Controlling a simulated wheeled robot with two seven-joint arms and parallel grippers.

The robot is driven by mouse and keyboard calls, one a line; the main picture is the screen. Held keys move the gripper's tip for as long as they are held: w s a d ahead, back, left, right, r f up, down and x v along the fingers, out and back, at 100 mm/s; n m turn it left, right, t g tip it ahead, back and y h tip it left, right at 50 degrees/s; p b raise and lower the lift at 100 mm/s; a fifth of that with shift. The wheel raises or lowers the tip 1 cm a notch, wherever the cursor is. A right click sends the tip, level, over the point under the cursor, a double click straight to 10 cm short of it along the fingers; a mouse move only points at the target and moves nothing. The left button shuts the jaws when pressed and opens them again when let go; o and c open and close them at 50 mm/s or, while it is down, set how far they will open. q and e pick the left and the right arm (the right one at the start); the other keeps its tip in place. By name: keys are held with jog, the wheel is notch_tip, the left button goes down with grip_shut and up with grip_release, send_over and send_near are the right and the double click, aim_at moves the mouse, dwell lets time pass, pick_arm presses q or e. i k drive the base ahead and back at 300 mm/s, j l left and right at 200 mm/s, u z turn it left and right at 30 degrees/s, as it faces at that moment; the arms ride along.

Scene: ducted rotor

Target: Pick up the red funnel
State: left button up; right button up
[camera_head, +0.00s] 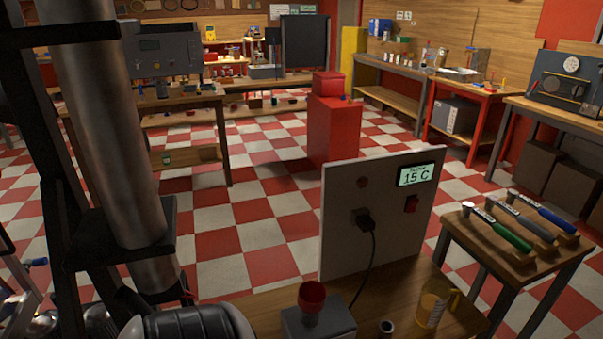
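The red funnel (312,297) sits upright in the top of a small grey box (330,325) on the wooden table (270,300) at the bottom of the head view. Its wide round mouth faces up, and its lower end is hidden in or behind the box top. I cannot make out either of my grippers in this view, and nothing is touching the funnel.
A grey panel (345,230) with a "15 C" display (416,175) stands behind the funnel, with a black cable (372,262) hanging from it. A large metal cylinder (110,130) blocks the left.

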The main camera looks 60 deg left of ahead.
aim_at(312, 295)
jog(key=u, duration=1.8)
